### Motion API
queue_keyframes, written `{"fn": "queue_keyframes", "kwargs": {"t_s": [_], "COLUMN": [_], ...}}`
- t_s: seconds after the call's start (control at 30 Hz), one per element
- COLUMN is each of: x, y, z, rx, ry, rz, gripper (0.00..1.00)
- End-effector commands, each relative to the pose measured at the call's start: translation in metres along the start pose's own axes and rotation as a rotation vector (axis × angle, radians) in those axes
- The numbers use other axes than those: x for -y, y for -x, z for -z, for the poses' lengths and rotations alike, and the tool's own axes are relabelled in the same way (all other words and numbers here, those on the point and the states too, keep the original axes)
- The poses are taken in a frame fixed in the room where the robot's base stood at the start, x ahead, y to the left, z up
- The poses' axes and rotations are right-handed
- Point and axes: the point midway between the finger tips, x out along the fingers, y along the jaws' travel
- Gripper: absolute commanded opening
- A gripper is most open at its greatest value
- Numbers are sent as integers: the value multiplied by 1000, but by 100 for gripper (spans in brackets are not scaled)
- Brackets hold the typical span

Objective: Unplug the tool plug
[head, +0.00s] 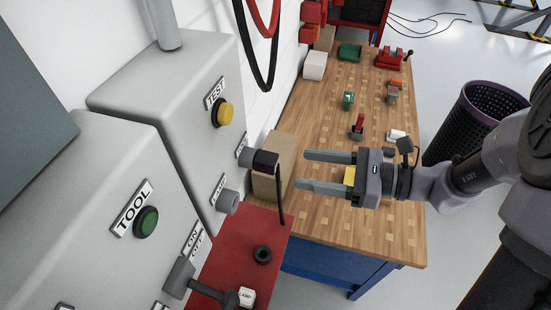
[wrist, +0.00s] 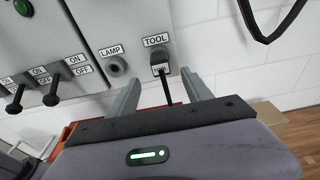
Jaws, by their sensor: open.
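The tool plug (head: 266,161) is a black block seated in the side of the grey box, with its black cord hanging down. In the wrist view the plug (wrist: 159,64) sits under the TOOL label (wrist: 156,40). My gripper (head: 302,170) is open and empty, a short way right of the plug in the head view, fingers pointing at it. In the wrist view the fingers (wrist: 160,78) show on either side of the plug and its cord. They look apart from it. The tool socket is hidden behind the plug.
An empty LAMP socket (head: 228,202) is beside the plug. Switch levers (wrist: 52,92) stick out at left in the wrist view. A red surface (head: 235,240) lies below, with a black ring (head: 262,254). A cardboard box (head: 272,165) stands behind the plug on the wooden workbench (head: 330,120).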

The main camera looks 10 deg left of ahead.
Motion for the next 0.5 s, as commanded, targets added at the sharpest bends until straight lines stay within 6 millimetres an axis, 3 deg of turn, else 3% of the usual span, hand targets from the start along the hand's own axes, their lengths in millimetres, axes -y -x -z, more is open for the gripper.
{"fn": "queue_keyframes", "kwargs": {"t_s": [0.2, 0.33, 0.5], "x": [-2, -1, -1], "y": [-57, -79, -90], "z": [-1, -1, 0], "rx": [-1, 0, -2], "ry": [-1, -1, 0], "rz": [-6, -4, -1], "gripper": [58, 58, 58]}}
